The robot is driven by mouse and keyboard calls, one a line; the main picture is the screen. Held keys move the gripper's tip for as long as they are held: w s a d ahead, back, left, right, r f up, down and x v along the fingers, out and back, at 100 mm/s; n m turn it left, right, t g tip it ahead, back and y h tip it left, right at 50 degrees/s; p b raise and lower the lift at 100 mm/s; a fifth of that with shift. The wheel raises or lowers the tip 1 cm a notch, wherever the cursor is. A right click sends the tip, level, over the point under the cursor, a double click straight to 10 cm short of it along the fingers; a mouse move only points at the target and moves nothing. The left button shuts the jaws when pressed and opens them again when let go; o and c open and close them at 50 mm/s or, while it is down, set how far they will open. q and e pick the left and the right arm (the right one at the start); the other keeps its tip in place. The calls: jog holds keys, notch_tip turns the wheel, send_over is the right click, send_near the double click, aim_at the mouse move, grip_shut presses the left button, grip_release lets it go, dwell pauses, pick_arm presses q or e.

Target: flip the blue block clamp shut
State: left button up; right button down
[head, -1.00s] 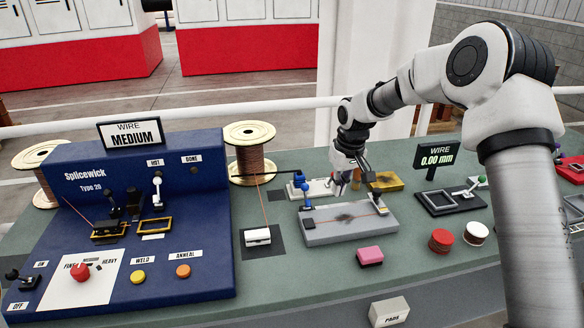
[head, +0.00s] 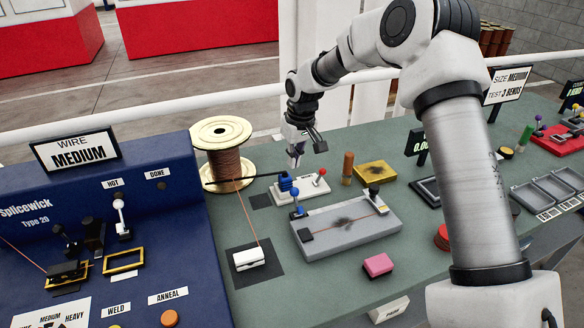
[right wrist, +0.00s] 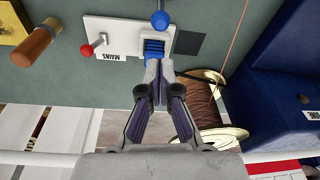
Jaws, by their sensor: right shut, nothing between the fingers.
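The grey block (head: 340,238) carries a short upright lever with a blue ball knob (head: 294,192) at its left end. The blue knob also shows at the top of the right wrist view (right wrist: 160,20). A second lever with a black knob (head: 374,191) stands at the block's right end. My right gripper (head: 295,164) is shut and empty, fingers pointing down, behind the block and close to the ribbed blue piece (head: 285,182) on the MAINS plate. In the right wrist view its fingertips (right wrist: 160,66) overlap that piece's edge; contact is unclear. My left gripper is out of view.
The white MAINS plate (head: 313,189) has a red-knobbed lever (head: 321,173). A wire spool (head: 222,145) stands left of the gripper. A wooden handle (head: 348,166) and yellow box (head: 376,173) stand right. A pink block (head: 378,265) lies in front.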

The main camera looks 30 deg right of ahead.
aim_at(296, 202)
jog(key=f, duration=0.2)
jog(key=w+f+p, duration=0.1)
jog(key=f, duration=0.2)
jog(key=f+p, duration=0.1)
jog(key=f, duration=0.2)
jog(key=shift+w+a+f, duration=0.15)
jog(key=shift+f, duration=0.05)
jog(key=shift+w+f, duration=0.2)
jog(key=shift+f, duration=0.05)
jog(key=shift+s+r, duration=0.1)
jog(key=shift+s, duration=0.1)
